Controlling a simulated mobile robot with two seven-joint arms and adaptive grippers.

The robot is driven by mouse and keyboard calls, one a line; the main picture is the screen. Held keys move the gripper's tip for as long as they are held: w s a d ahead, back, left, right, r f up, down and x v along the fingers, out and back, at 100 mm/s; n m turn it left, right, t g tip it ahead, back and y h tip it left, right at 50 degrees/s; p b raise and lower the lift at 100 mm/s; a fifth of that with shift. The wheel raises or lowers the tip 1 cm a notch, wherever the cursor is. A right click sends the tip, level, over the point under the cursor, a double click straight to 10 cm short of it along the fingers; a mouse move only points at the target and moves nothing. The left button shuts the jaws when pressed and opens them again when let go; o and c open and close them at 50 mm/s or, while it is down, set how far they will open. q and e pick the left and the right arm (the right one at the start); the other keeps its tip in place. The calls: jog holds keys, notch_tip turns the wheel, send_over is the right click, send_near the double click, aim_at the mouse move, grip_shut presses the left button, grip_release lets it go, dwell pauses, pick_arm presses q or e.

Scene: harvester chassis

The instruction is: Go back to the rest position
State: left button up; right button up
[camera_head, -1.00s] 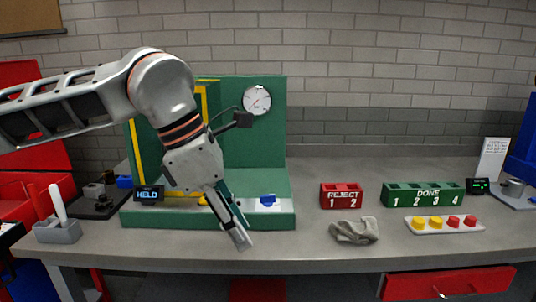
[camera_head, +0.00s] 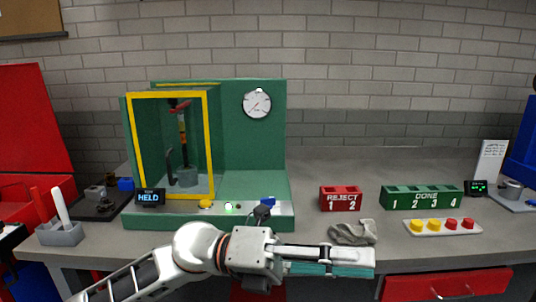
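My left arm comes in low from the left. Its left gripper (camera_head: 370,262) points right, in front of the bench's front edge and below the grey cloth. Its fingers lie close together side-on, and I cannot tell whether they are open or shut. My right gripper is out of view. The green test machine (camera_head: 250,140) stands on the bench behind my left arm.
On the grey bench (camera_head: 310,190) stand a red REJECT box (camera_head: 340,199), a green DONE rack (camera_head: 422,197) and a white tray (camera_head: 435,234) of yellow and red caps. A red drawer (camera_head: 440,283) is below.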

pick_arm(q)
jog(key=w+a+f+n+t+y, duration=0.1)
jog(key=w+a+f+n+t, duration=0.45)
jog(key=n+t, duration=0.65)
jog(key=w+a+f+n+t+y, duration=0.1)
jog(key=w+a+f+n+t, duration=0.55)
jog(key=n, duration=0.75)
jog(key=a+f+n+t+y+p, duration=0.1)
jog(key=a+f+n+t+y, duration=0.4)
jog(key=f, duration=0.5)
jog(key=s+a+f+n+g+y, duration=0.2)
jog(key=s+a+f, duration=0.3)
jog(key=f, duration=0.4)
jog(key=s+a+f+n+g+y, duration=0.3)
jog(key=s+f, duration=0.4)
jog(key=f, duration=0.3)
jog(key=s+a+f+n+g+y, duration=0.2)
jog(key=s+a+f+n+y, duration=0.2)
jog(key=f, duration=0.5)
jog(key=s+a+n, duration=0.1)
jog(key=s+a, duration=0.1)
jog(key=shift+s+a+f+y+p, duration=0.25)
jog(key=shift+a+f+y+p, duration=0.05)
jog(key=shift+a+f+p, duration=0.1)
